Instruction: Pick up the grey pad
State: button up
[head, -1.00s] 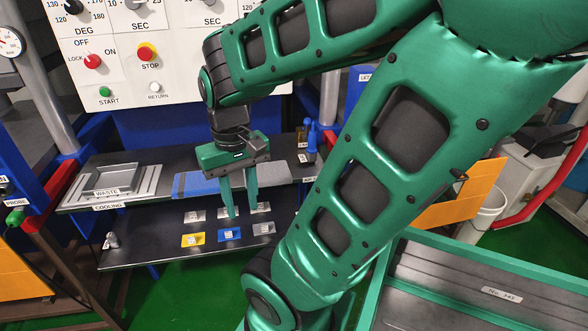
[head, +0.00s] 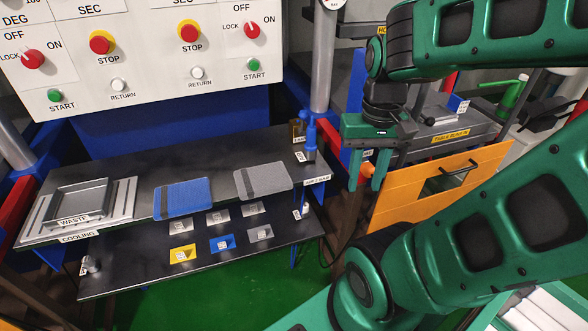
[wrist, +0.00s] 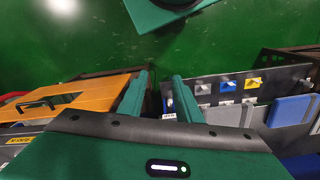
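The grey pad (head: 270,180) lies flat on the dark upper shelf (head: 222,178), right of the blue pad (head: 172,199), with a dark band across its left part. In the wrist view the grey pad (wrist: 230,115) shows at the right, beside the blue pad (wrist: 291,111). My gripper (head: 366,187) hangs to the right of the shelf, in front of an orange drawer front. Its fingers are apart with nothing between them. In the wrist view my gripper (wrist: 160,97) also shows a gap, with green floor beyond.
A waste tray (head: 80,201) stands at the left of the shelf. A lower shelf (head: 130,278) holds several small tagged plates. A blue-topped post (head: 311,138) stands at the shelf's right end. The orange drawer (head: 432,185) is right of my gripper.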

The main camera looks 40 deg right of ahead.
aim_at(272, 178)
jog(key=u, duration=2.3)
jog(key=i, duration=0.5)
jog(key=z, duration=1.75)
